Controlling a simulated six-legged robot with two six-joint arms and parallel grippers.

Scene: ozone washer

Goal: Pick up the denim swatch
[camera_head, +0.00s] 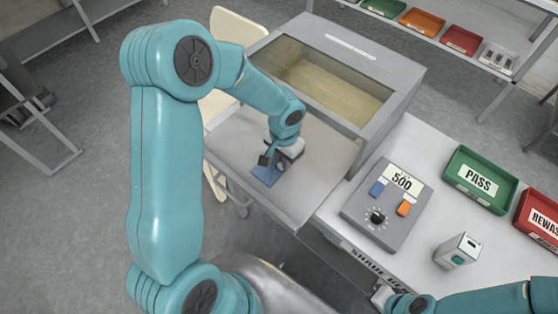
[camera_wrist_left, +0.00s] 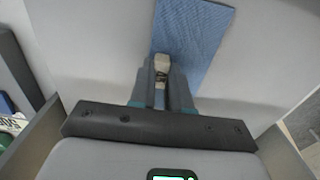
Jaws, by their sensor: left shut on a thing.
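The denim swatch (camera_head: 266,177) is a small blue cloth piece on the grey tray surface in front of the washer (camera_head: 384,127). In the left wrist view the swatch (camera_wrist_left: 196,38) shows as a blue woven strip running up from the fingers. My left gripper (camera_head: 268,160) is over the swatch and shut on its near edge; the fingers (camera_wrist_left: 161,75) are together there. The swatch looks flat against the surface; I cannot tell whether any part is lifted. My right gripper (camera_head: 384,296) is at the bottom right, partly visible, its jaws unclear.
A control box (camera_head: 385,211) reading 500 stands on the white table to the right. A green PASS bin (camera_head: 481,179), a red bin (camera_head: 540,218) and a small white box (camera_head: 458,250) are also there. The washer's window frame rises behind the swatch.

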